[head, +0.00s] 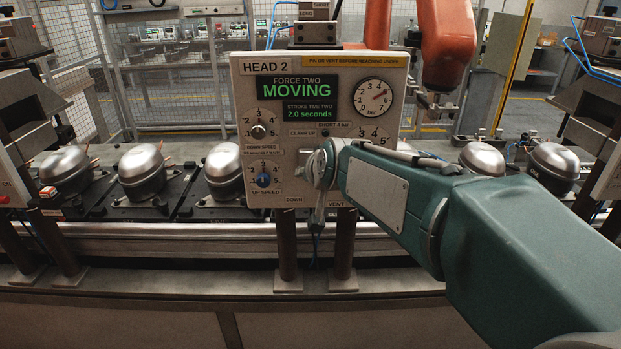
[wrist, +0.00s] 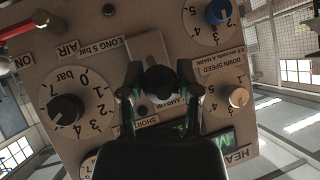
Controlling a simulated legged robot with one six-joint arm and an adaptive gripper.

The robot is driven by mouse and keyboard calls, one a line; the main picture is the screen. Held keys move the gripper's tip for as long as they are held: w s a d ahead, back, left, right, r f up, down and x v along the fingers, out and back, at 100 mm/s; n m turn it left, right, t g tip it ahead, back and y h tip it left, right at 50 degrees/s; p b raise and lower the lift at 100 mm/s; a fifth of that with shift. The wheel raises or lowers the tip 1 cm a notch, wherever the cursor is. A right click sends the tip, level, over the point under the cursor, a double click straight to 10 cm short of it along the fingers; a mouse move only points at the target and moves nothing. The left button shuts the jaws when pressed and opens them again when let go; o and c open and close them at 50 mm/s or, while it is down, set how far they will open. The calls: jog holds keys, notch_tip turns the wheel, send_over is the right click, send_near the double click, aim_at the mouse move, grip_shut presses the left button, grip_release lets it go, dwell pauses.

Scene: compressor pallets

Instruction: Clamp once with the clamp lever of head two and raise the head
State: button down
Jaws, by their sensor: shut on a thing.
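The head two panel (head: 240,150) stands upright in the head view. Its green display (head: 297,91) reads "FORCE TWO MOVING" and "STROKE TIME TWO 2.0 seconds". My gripper (head: 318,185) is at the lower middle of the panel, over the lever's place, and my wrist hides the lever there. In the wrist view my gripper (wrist: 160,72) has its two fingers on either side of the clamp lever's dark round knob (wrist: 161,81), shut on it. The lever's metal plate (wrist: 148,48) shows behind. The "CLAMP UP" label is close to the knob. The lever's exact setting is unclear.
A pressure gauge (head: 374,97), the down speed knob (head: 258,131) and the blue up speed knob (head: 263,180) are on the panel. Domed compressors (head: 142,171) sit on pallets along the line. An orange robot arm (head: 446,40) stands behind.

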jog(key=shift+w+r+g, duration=0.2)
jog(key=shift+r+g, duration=0.4)
jog(key=shift+g, duration=0.2)
jog(key=shift+c, duration=1.5)
grip_release()
jog(key=v, duration=1.2)
jog(key=shift+w, duration=0.1)
